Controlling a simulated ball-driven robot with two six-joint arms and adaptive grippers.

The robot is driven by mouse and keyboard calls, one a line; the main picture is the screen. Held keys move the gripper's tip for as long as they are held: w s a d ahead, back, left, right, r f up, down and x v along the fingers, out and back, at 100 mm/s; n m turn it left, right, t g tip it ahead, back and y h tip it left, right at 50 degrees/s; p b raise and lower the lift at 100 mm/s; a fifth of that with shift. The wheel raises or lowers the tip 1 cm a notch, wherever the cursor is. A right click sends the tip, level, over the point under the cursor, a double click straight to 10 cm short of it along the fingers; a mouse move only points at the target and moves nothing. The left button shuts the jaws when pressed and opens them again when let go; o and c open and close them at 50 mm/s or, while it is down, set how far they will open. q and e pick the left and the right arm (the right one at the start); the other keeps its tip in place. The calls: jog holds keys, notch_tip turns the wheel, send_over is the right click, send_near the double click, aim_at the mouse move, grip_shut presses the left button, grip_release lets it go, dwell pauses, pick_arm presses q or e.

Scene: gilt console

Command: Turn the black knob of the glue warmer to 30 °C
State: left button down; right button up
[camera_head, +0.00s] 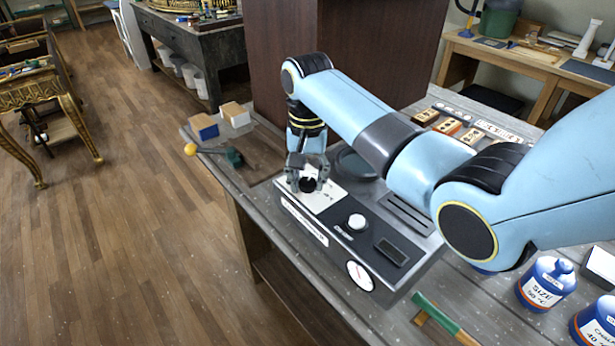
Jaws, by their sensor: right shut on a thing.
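The glue warmer (389,215) is a dark grey box on the grey bench, with a white dial plate (321,200) at its left end. The black knob (307,185) sits on that plate. My right gripper (307,182) points down over the plate and is shut on the black knob, which its fingers partly cover. The knob's pointer and the scale marks are too small to read. A white knob (357,222), a dark window (391,252) and a round white gauge (360,275) are also on the warmer. My left gripper is not in view.
Blue jars (546,283) stand at the bench's right. A green-handled tool (440,318) lies near the front edge. A yellow-ended tool (191,149) and small blocks (204,127) lie at the far left. A brown cabinet (345,60) rises behind the arm.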

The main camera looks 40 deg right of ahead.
aim_at(308, 181)
jog(key=n, duration=0.4)
jog(key=shift+n, duration=1.9)
jog(key=o, duration=1.2)
jog(key=shift+c, duration=0.2)
notch_tip(308, 181, up, 8)
jog(key=shift+f, duration=0.25)
